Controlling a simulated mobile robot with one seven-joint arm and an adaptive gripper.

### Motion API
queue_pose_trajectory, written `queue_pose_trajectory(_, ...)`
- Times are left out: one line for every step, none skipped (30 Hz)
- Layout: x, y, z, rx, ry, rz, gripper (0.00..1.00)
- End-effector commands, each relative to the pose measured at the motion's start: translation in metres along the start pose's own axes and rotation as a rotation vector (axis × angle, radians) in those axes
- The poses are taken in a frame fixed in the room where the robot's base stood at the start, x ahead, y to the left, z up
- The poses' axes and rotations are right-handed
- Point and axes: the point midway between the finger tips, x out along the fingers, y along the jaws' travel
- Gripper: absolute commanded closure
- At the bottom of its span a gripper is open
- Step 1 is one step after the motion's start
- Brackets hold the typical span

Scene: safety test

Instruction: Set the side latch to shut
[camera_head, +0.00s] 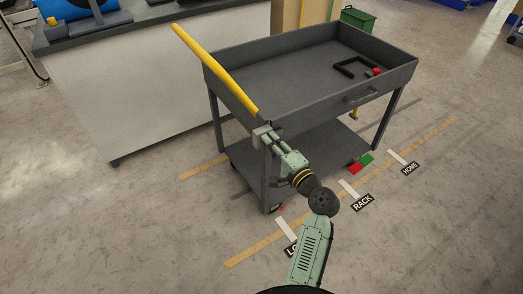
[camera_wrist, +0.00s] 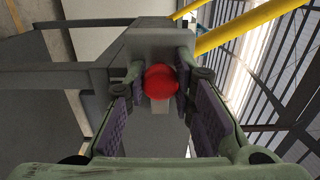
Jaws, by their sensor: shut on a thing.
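A dark grey cart (camera_head: 290,72) with a tray top stands in the middle of the head view. A light grey block (camera_head: 261,135) sits at its near corner, below the end of the yellow bar. My gripper (camera_head: 274,143) is at this corner. In the wrist view, a red ball knob (camera_wrist: 160,82) sits between my gripper's fingers (camera_wrist: 160,95), in front of a grey housing (camera_wrist: 155,42). The fingers are shut on the knob, one on each side. The knob is hidden in the head view. I cannot tell the latch's setting.
The yellow bar (camera_head: 215,70) slopes along the cart's left side, close to my gripper. A black frame (camera_head: 350,68) and a red-tipped part lie in the tray. A red marker (camera_head: 355,168) and a green one (camera_head: 366,159) show low by the cart. A counter (camera_head: 150,85) stands behind.

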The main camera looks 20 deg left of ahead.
Motion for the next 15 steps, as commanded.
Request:
queue_pose_trajectory(-0.0002,0.0005,-0.0048,0.000,0.001,-0.001,1.00)
queue_pose_trajectory(-0.0003,0.0004,-0.0059,0.001,0.001,-0.001,1.00)
queue_pose_trajectory(-0.0004,0.0002,-0.0067,0.001,0.001,0.000,1.00)
queue_pose_trajectory(-0.0005,0.0001,-0.0069,0.001,0.001,0.000,1.00)
queue_pose_trajectory(-0.0005,-0.0001,-0.0070,0.001,0.002,0.000,1.00)
queue_pose_trajectory(-0.0006,-0.0002,-0.0072,0.001,0.003,0.000,1.00)
queue_pose_trajectory(-0.0007,-0.0003,-0.0075,0.000,0.004,0.000,1.00)
queue_pose_trajectory(-0.0008,-0.0004,-0.0077,0.000,0.005,-0.001,1.00)
queue_pose_trajectory(-0.0008,-0.0005,-0.0080,0.000,0.006,-0.001,1.00)
queue_pose_trajectory(-0.0009,-0.0005,-0.0083,0.000,0.006,-0.001,1.00)
queue_pose_trajectory(-0.0009,-0.0006,-0.0085,0.000,0.007,-0.001,0.75)
queue_pose_trajectory(-0.0010,-0.0008,-0.0086,0.000,0.008,-0.002,0.72)
queue_pose_trajectory(-0.0009,-0.0008,-0.0084,0.000,0.007,-0.001,0.70)
queue_pose_trajectory(-0.0008,-0.0007,-0.0081,0.000,0.006,-0.001,0.68)
queue_pose_trajectory(-0.0007,-0.0006,-0.0076,0.000,0.005,-0.001,0.66)
